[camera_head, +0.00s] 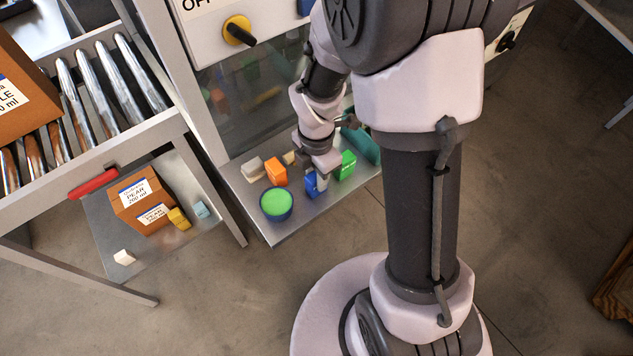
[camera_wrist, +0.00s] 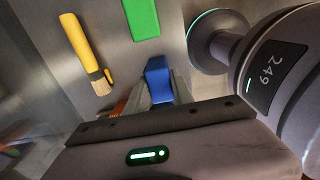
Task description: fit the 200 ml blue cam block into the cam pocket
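The blue cam block (camera_head: 312,185) is at the right part of the low metal shelf (camera_head: 287,232), under my gripper (camera_head: 322,168). In the wrist view the blue block (camera_wrist: 158,80) sits between the two fingers of my gripper (camera_wrist: 160,88), which press close on both its sides. I cannot tell whether the block rests on the shelf or hangs just above it. Its 200 ml marking cannot be read. I cannot make out the cam pocket in either view.
An orange block (camera_head: 276,171), a green block (camera_head: 345,164) and a round green-topped container (camera_head: 276,204) stand close by on the shelf. A yellow-handled brush (camera_wrist: 86,52) shows in the wrist view. Brown cartons (camera_head: 142,200) sit on a lower tray, beside a roller conveyor (camera_head: 112,80).

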